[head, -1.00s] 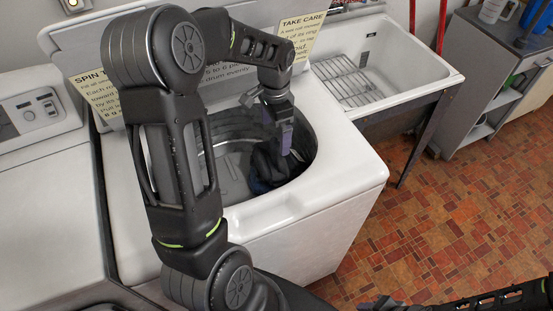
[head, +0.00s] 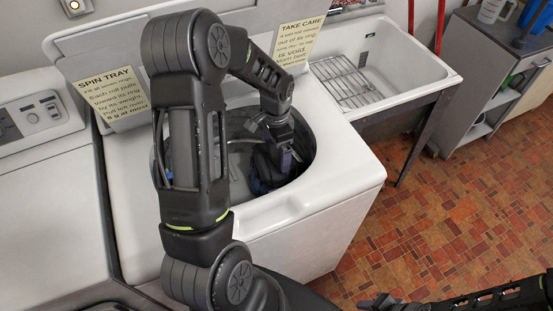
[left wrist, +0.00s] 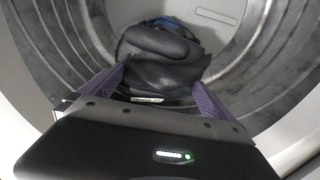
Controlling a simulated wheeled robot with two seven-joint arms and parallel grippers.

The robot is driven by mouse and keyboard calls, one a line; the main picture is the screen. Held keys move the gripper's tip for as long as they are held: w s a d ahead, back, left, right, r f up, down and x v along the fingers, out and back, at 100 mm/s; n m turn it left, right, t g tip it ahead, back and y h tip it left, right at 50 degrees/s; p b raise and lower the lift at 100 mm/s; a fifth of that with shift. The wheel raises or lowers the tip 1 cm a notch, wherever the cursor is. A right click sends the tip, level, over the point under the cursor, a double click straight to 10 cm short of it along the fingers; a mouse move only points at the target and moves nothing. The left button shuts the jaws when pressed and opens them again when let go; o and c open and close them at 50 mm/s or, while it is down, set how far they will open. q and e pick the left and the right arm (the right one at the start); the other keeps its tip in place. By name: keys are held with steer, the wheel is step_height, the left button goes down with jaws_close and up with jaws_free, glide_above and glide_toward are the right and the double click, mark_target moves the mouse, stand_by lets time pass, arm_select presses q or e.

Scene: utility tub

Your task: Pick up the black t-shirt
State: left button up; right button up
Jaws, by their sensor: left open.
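The black t-shirt (left wrist: 158,58) lies crumpled in a dark heap inside the washer drum (left wrist: 270,50), seen in the left wrist view. In the head view the dark cloth (head: 262,172) shows at the right part of the drum, partly hidden by my gripper. A bit of blue shows behind the heap. My left gripper (head: 283,158) reaches down into the drum opening. In the left wrist view its two purple fingers (left wrist: 150,92) are spread apart at the near side of the cloth. My right gripper (head: 385,302) shows only in part at the bottom edge, away from the washer.
The white washer (head: 330,185) has a raised lid with yellow signs (head: 109,93) behind the drum. A white sink (head: 415,70) with a wire rack (head: 345,80) stands at the right. Tiled floor (head: 450,190) is clear in front.

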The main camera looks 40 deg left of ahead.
stand_by(0.6)
arm_select(q)
steer(key=c, duration=2)
